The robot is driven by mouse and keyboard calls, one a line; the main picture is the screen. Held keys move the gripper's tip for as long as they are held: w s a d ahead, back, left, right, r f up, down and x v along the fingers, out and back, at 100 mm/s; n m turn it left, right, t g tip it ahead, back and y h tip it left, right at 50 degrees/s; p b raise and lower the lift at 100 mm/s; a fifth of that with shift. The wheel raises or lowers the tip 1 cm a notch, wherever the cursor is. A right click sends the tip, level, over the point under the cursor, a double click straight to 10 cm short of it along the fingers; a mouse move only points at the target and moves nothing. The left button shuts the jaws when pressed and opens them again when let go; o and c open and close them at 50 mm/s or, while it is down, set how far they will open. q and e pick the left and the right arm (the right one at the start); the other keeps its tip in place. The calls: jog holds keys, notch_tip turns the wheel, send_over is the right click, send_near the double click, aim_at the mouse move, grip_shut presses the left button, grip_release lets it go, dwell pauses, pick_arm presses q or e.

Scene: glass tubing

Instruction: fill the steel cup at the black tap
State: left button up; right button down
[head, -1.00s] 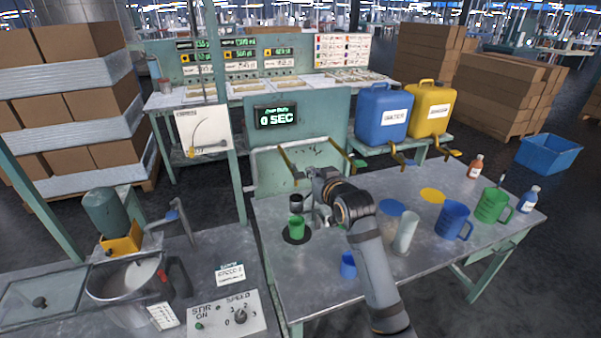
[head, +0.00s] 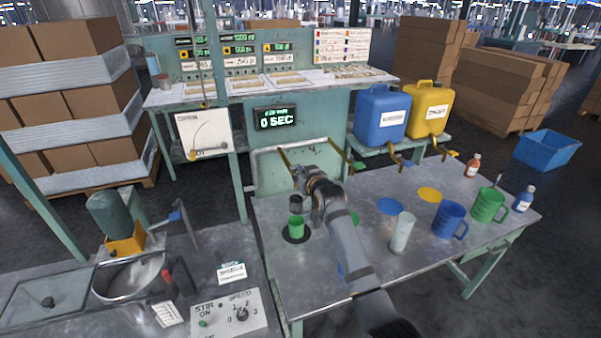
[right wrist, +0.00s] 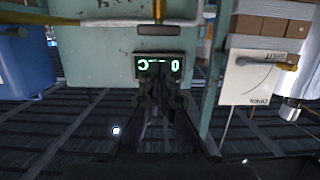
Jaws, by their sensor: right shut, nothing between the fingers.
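My right gripper (head: 298,178) is at the front of the left brass tap (head: 285,160), where the black tap handle would be; the gripper hides that part. In the right wrist view its fingers (right wrist: 160,82) are together and empty, in front of the display. My left gripper is out of view.
A blue mug (head: 449,220) and a green mug (head: 488,205) stand at the right, with bottles beyond. Blue (head: 390,206) and yellow (head: 429,195) discs lie bare. The display (head: 275,118) reads 0 SEC. My forearm covers most of a small blue cup.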

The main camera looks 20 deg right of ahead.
notch_tip(320, 180, down, 2)
jog(key=shift+s+f, duration=0.15)
jog(key=shift+f, duration=0.05)
notch_tip(320, 180, down, 4)
jog(key=t+b, duration=0.1)
jog(key=b, duration=0.3)
jog(key=t+b, duration=0.1)
jog(key=b, duration=0.3)
jog(key=t+b, duration=0.2)
jog(key=b, duration=0.2)
jog(key=shift+s+r, duration=0.15)
jog(key=shift+r, duration=0.1)
